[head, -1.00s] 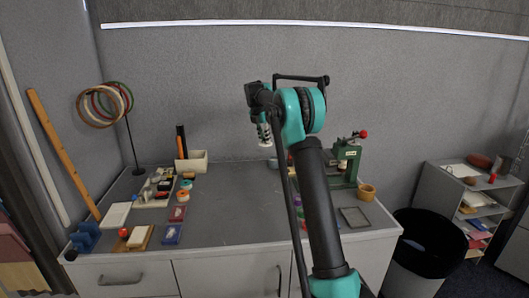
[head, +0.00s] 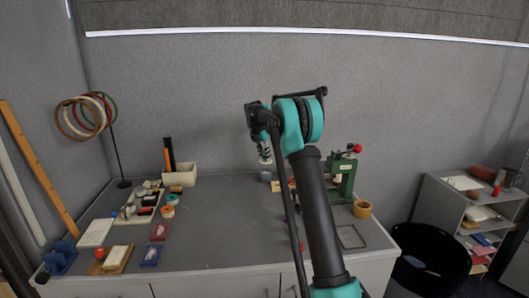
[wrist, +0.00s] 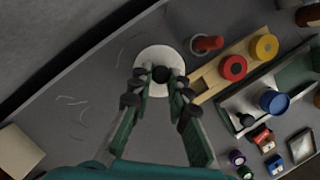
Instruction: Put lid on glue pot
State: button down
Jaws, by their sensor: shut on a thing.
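In the wrist view my gripper (wrist: 160,76) is shut on a small dark knob. A pale round disc, which looks like the lid (wrist: 147,58), shows around and below the fingertips. In the head view my gripper (head: 265,157) hangs above the back middle of the table, pointing down. A small grey pot (head: 265,176), possibly the glue pot, stands just below it. In the wrist view I cannot tell the pot from the disc, nor whether they touch.
A wooden rack with red (wrist: 232,68) and yellow (wrist: 264,47) round pieces lies right of the disc. The green press (head: 343,177) and a tan pot (head: 362,209) stand further right. A pale bin (head: 181,175) stands left. The middle of the table (head: 225,225) is clear.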

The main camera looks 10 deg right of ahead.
aim_at(265, 161)
jog(key=shift+f, duration=2.05)
jog(key=shift+f, duration=0.35)
dwell(0.7)
dwell(0.6)
jog(key=c, duration=0.9)
grip_release()
jog(key=shift+r, duration=3.5)
